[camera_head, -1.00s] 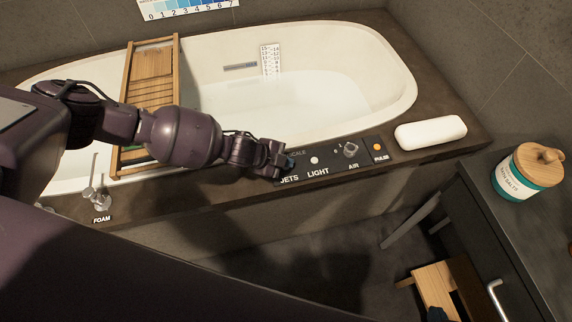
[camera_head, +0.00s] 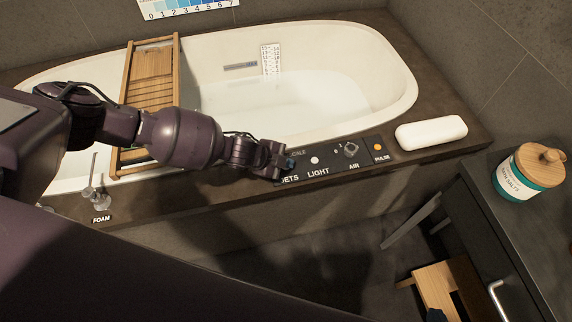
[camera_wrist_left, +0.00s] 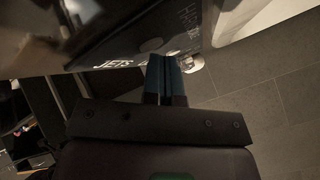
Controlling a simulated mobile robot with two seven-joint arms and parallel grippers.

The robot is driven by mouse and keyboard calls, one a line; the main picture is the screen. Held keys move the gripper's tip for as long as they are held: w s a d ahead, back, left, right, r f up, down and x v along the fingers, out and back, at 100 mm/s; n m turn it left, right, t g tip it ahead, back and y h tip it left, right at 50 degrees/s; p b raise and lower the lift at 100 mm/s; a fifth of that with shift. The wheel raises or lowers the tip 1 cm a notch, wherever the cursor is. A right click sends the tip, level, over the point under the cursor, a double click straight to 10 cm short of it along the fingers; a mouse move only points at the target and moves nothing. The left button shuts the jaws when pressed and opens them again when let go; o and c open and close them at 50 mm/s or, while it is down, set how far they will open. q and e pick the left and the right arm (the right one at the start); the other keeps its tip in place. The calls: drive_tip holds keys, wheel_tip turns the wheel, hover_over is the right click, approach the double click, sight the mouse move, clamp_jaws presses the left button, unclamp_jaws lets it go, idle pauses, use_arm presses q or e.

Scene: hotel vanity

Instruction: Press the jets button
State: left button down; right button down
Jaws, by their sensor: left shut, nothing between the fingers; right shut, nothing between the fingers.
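The black control panel (camera_head: 331,161) lies on the tub's front rim, with JETS, LIGHT, AIR and PULSE labels. My left gripper (camera_head: 289,163) is shut and empty at the panel's left end, right above the JETS label (camera_head: 289,179). It hides the spot where the jets button would be. I cannot tell whether the tips touch the panel. In the left wrist view the shut blue fingertips (camera_wrist_left: 165,64) are over the panel, right of the JETS label (camera_wrist_left: 113,64). A small dark piece at the bottom right of the head view seems to be my right gripper (camera_head: 437,315).
The white light button (camera_head: 315,160), air knob (camera_head: 351,149) and orange pulse button (camera_head: 378,147) are close by on the right. A white cushion (camera_head: 430,132) lies beyond. The bathtub (camera_head: 350,40) holds water and a wooden tray (camera_head: 152,62). A foam tap (camera_head: 95,190) is at left.

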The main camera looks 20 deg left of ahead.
use_arm(q)
drive_tip(key=shift+f, duration=0.1)
idle(0.4)
drive_tip(key=shift+r+p, duration=0.4)
drive_tip(key=shift+r, duration=0.35)
use_arm(e)
drive_tip(key=shift+w+r, duration=0.3)
drive_tip(key=shift+r, duration=0.3)
